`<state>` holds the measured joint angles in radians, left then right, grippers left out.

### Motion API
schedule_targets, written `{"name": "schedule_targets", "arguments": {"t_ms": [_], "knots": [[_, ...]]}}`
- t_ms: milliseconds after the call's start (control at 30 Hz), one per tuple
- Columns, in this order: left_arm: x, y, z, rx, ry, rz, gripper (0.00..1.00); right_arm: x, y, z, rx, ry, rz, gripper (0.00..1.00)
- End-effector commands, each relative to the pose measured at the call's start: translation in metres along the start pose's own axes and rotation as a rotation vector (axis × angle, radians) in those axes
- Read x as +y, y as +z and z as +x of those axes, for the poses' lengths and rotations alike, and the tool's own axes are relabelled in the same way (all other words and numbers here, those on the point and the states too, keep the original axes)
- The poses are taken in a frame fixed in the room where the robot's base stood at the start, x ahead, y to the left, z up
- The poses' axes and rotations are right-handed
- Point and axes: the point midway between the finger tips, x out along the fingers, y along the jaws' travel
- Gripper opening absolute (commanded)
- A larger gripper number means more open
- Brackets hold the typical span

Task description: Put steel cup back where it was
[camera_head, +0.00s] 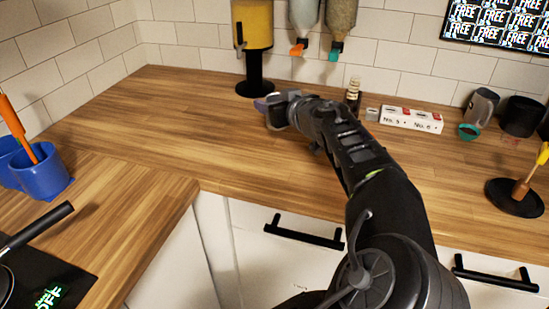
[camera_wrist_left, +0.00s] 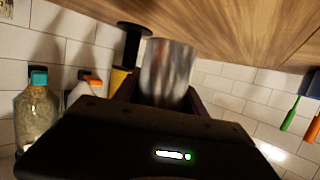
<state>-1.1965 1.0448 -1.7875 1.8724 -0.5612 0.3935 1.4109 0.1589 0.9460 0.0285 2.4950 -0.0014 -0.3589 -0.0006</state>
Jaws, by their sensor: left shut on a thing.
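The steel cup (camera_wrist_left: 168,72) is a shiny grey cylinder between the fingers of my left gripper (camera_wrist_left: 165,95) in the left wrist view, which shows the room upside down. My left gripper (camera_head: 274,110) is shut on it above the counter's back part, in front of the yellow dispenser's black stand. In the head view my wrist and gripper hide most of the cup. I cannot tell whether the cup touches the counter. My right gripper is not in view.
The yellow dispenser (camera_head: 253,25) stands behind my left gripper. A small dark bottle (camera_head: 353,90) and a white numbered box (camera_head: 410,120) are to its right. A blue cup (camera_head: 40,175) with an orange utensil is at the far left. The wooden counter (camera_head: 150,115) left of the gripper is clear.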

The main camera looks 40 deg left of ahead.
Motion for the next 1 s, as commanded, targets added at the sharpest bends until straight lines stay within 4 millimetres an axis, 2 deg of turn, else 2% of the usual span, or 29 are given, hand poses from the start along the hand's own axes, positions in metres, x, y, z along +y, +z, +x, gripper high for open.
{"name": "schedule_targets", "arguments": {"t_ms": [167, 500, 867, 1000], "knots": [[0.0, 0.004, 0.001, 0.0, -0.002, 0.0, 0.0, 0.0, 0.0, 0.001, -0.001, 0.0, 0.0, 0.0], [-0.001, 0.055, 0.017, 0.002, -0.002, 0.003, 0.0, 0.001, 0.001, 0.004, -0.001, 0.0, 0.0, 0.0], [0.0, 0.06, 0.018, 0.001, 0.0, -0.001, 0.0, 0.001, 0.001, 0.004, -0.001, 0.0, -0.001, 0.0], [-0.002, 0.074, 0.022, 0.001, -0.004, 0.002, 0.0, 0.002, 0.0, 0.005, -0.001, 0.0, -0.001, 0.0]]}}
